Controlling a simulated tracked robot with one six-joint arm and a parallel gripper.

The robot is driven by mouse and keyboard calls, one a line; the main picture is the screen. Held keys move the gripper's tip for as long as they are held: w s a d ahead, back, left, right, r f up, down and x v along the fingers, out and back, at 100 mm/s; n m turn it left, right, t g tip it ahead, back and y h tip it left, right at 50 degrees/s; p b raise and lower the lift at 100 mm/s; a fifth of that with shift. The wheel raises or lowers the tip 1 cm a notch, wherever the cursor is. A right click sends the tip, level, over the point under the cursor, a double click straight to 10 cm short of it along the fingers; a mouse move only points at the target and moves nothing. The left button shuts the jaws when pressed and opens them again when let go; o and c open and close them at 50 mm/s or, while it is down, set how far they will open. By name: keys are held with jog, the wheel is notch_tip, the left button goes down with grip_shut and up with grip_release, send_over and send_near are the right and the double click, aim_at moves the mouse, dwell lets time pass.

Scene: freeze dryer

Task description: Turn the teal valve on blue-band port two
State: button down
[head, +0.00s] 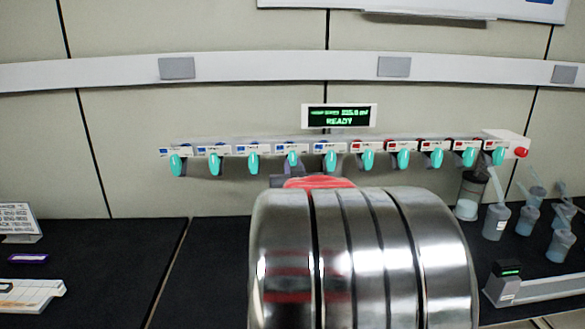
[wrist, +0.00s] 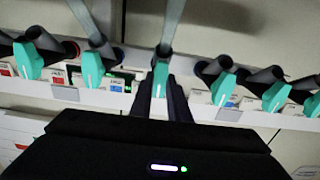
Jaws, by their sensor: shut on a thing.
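A row of teal valves hangs under a white manifold rail, blue-labelled ports on the left and red-labelled ports on the right in the head view. In the wrist view my gripper (wrist: 160,88) has its dark fingers on both sides of one teal valve (wrist: 160,78) and is shut on it. This seems to be the fourth valve from the left (head: 292,159) in the head view, beside the last blue-labelled one (head: 331,160). That held valve's handle points roughly down. My arm hides most of the gripper in the head view.
Neighbouring teal valves (wrist: 92,70) (wrist: 222,88) stand close on both sides. A display (head: 339,116) above the rail reads READY. Several flasks (head: 496,221) stand on the dark bench at right. A purple item (head: 28,258) and a white sign (head: 18,222) sit at left.

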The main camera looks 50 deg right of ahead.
jog(key=shift+f, duration=0.2)
jog(key=c, duration=2)
grip_release()
jog(key=shift+d, duration=0.1)
jog(key=shift+c, duration=0.2)
jog(key=o, duration=0.4)
jog(key=shift+r, duration=0.1)
jog(key=shift+c, duration=0.2)
